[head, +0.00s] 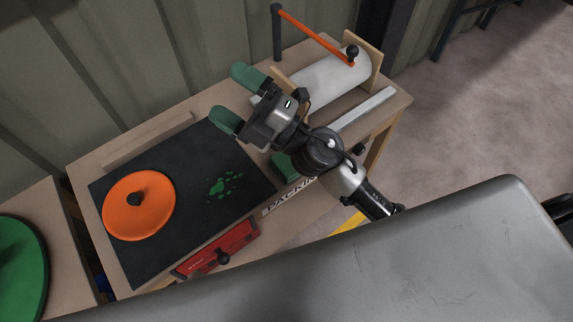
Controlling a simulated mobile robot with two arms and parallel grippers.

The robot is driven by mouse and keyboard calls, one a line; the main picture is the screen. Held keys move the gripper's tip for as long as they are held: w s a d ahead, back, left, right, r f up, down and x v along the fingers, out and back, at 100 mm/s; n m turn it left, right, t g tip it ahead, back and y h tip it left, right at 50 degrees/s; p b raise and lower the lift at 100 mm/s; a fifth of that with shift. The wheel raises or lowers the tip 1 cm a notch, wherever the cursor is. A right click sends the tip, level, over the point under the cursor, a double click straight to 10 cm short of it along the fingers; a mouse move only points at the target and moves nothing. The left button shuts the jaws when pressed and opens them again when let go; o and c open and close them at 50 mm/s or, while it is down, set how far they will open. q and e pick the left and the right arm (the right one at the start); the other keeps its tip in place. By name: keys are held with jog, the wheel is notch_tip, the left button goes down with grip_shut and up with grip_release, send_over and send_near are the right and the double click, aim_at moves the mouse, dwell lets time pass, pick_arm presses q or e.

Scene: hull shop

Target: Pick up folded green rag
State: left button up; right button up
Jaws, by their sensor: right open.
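A green piece (284,167), which looks like the folded green rag, lies near the front edge of the wooden bench, right of the black mat. My right arm and wrist cover part of it, so its full shape is hidden. My right gripper (229,93) has green fingertips spread wide apart, with nothing between them. It reaches past the green piece, over the back of the bench between the mat and the white roll. My left gripper does not show.
The black mat (187,229) carries an orange disc (138,206) with a black knob and green splotches (221,186). A white roll (328,79) with an orange bar stands at the back right. A red drawer (232,246) is at the front. A green disc (18,268) lies far left.

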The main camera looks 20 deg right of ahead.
jog(key=s+a+f+n+g+y, duration=0.1)
jog(key=a+f+n+g, duration=0.15)
jog(key=n+g, duration=0.25)
jog(key=s+a+f+n+g, duration=0.1)
jog(key=s+a+n+g, duration=0.15)
jog(key=n+g, duration=0.35)
jog(key=n+g+h, duration=0.4)
jog(key=h, duration=1.4)
send_near(286, 163)
notch_tip(286, 163, down, 4)
jog(key=shift+w+h, duration=0.1)
jog(key=shift+h, duration=0.2)
jog(key=shift+a+f+p, duration=0.15)
jog(key=shift+f+p, duration=0.15)
jog(key=shift+f, duration=2.8)
jog(key=shift+c, duration=0.4)
